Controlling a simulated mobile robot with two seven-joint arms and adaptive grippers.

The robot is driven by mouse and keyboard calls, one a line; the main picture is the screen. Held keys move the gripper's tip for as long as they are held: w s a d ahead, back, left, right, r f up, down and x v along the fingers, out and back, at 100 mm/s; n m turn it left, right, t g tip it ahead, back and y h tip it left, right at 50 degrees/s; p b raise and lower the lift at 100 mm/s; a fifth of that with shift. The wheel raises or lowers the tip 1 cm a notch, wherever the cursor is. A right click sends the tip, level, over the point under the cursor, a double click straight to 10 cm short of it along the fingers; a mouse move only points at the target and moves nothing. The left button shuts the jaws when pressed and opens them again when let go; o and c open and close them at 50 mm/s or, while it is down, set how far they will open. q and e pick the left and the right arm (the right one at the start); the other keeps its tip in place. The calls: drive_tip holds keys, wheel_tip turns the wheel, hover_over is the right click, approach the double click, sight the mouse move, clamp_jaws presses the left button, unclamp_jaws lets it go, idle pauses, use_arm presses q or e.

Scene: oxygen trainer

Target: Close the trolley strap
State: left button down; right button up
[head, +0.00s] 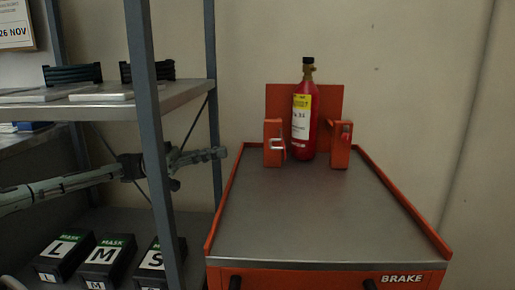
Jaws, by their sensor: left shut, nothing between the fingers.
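The orange trolley (318,210) stands at the right with a grey top. A red bottle (314,135) with a black cap stands upright at its back, before an orange back plate (275,100). An orange post with a silver loop (273,160) stands left of the bottle, and another orange post (340,150) with a red patch stands right. No strap shows across the front of the bottle between the posts. My left gripper (220,153) is shut and empty, left of the trolley and apart from the posts. My right gripper is not in view.
A metal shelf rack fills the left, its grey upright (152,130) overlapping my left arm. Black mask boxes (104,258) marked L, M and S sit on the lower shelf. The front of the trolley top is clear, bounded by raised orange side rims.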

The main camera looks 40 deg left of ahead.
use_arm(q)
drive_tip(key=x, duration=0.4)
drive_tip(key=shift+d+r, duration=0.1)
drive_tip(key=shift+r, duration=0.05)
drive_tip(key=x, duration=0.5)
drive_tip(key=shift+w, duration=0.1)
drive_tip(key=shift+w+d, duration=0.2)
drive_tip(key=shift+d, duration=0.05)
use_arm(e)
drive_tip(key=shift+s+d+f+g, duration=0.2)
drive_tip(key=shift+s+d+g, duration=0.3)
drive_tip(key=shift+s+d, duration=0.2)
use_arm(q)
drive_tip(key=shift+p, duration=0.3)
